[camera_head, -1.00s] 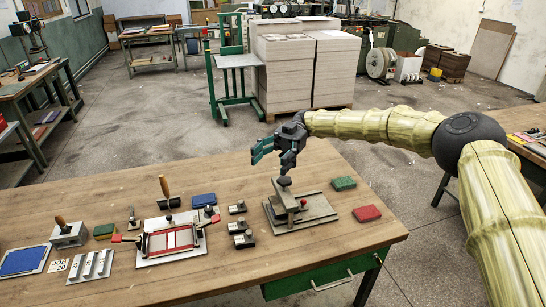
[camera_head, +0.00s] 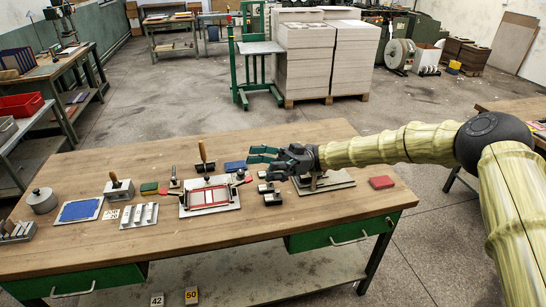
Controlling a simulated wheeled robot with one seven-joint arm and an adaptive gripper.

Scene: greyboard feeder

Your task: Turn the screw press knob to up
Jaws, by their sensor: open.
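A small grey press on a flat base plate (camera_head: 340,182) stands on the wooden table right of centre. My gripper (camera_head: 257,161) is in front of it in the head view and hides most of its upper part and its knob. I cannot tell which way the knob is turned. The gripper points left, with its teal fingers spread and nothing seen between them. I cannot tell whether it touches the press.
A red block (camera_head: 381,182) lies right of the press. Small dark blocks (camera_head: 271,199) and a red-framed fixture (camera_head: 209,196) with a wooden handle stand to its left. A blue pad (camera_head: 80,211) lies farther left. Bare tabletop (camera_head: 330,211) shows in front of the press.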

